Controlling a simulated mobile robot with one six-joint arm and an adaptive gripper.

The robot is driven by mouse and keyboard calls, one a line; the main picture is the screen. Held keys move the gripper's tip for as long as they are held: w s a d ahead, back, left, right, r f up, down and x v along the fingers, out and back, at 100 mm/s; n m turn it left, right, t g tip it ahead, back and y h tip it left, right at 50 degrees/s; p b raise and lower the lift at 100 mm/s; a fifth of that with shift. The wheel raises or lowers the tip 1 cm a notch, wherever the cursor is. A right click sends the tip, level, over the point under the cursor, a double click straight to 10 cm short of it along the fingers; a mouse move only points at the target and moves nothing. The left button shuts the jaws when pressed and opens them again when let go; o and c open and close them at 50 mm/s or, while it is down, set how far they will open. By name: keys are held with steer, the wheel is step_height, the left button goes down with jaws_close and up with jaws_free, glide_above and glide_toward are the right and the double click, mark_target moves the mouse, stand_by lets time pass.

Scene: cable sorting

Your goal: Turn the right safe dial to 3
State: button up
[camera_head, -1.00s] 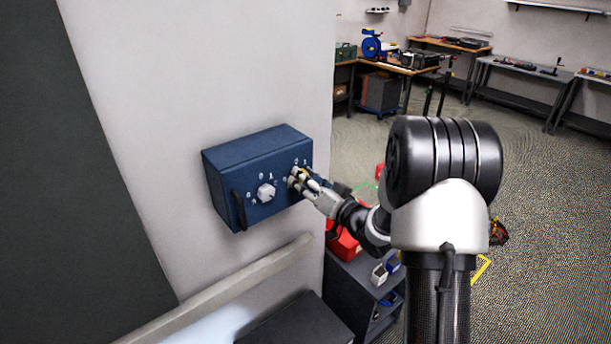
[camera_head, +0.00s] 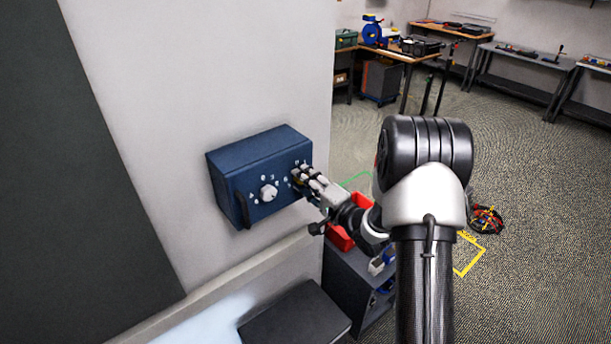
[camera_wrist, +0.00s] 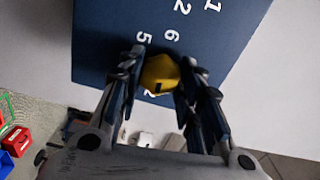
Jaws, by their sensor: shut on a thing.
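The blue safe (camera_head: 255,160) is mounted on the light wall, with a dark handle (camera_head: 243,209) at its left edge. Its left dial (camera_head: 268,191) is a white knob with white digits around it. The right dial (camera_wrist: 160,73) shows as a yellow knob between the fingers in the wrist view, with digits 1, 2, 5 and 6 readable around it. My gripper (camera_wrist: 160,80) is shut on the right dial, with one finger on each side. In the head view my gripper (camera_head: 303,177) covers most of that dial, and which digit it points at cannot be told.
A ledge (camera_head: 225,275) runs along the wall below the safe. A dark grey shelf unit (camera_head: 352,287) with red bins (camera_head: 340,237) stands below and right of the safe. Workbenches line the far side, and open floor lies to the right.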

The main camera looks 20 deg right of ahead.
steer(key=shift+m+p, duration=2.35)
steer(key=shift+m, duration=2.65)
steer(key=o, duration=1.1)
steer(key=v, duration=1.2)
